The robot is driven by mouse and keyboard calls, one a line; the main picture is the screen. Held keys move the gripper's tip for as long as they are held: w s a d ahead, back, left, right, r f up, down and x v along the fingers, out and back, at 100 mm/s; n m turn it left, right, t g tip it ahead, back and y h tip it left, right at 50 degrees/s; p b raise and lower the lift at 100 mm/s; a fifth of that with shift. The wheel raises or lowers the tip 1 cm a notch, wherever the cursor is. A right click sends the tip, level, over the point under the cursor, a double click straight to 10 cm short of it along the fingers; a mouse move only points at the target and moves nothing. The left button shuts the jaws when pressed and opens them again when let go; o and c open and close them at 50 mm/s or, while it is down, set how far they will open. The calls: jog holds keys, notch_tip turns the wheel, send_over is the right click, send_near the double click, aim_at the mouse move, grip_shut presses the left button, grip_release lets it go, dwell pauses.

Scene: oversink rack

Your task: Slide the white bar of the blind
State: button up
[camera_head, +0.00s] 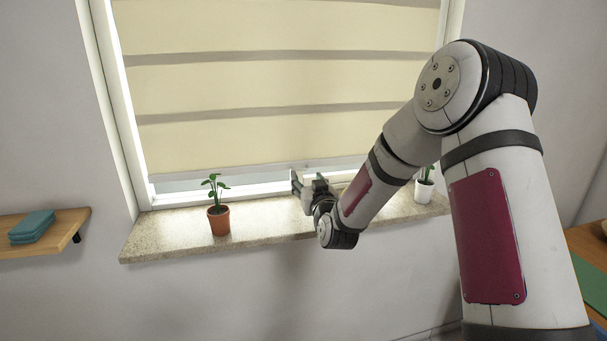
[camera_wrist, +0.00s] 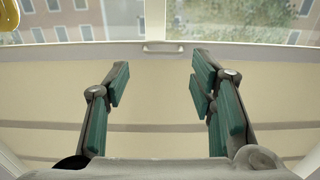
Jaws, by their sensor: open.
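The blind (camera_head: 270,85) is cream with darker horizontal bands and covers most of the window. Its pale bottom bar (camera_head: 235,173) runs across just above the sill. In the wrist view the bar (camera_wrist: 80,51) crosses near the top, with a small pale handle (camera_wrist: 163,47) at its middle. My gripper (camera_head: 298,183) is at the lower edge of the blind, in front of the bar. In the wrist view my gripper (camera_wrist: 158,76) is open, its two green-padded fingers apart on either side of the handle's line. Nothing is between the fingertips, and no contact with the handle shows.
A potted plant (camera_head: 219,221) stands on the stone sill (camera_head: 170,232) left of my gripper. A white pot (camera_head: 424,191) stands on the sill to the right, partly behind my arm. A wooden shelf (camera_head: 70,225) with teal items (camera_head: 33,227) is at left.

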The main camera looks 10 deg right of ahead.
aim_at(302, 170)
jog(key=shift+w, duration=2.45)
grip_shut()
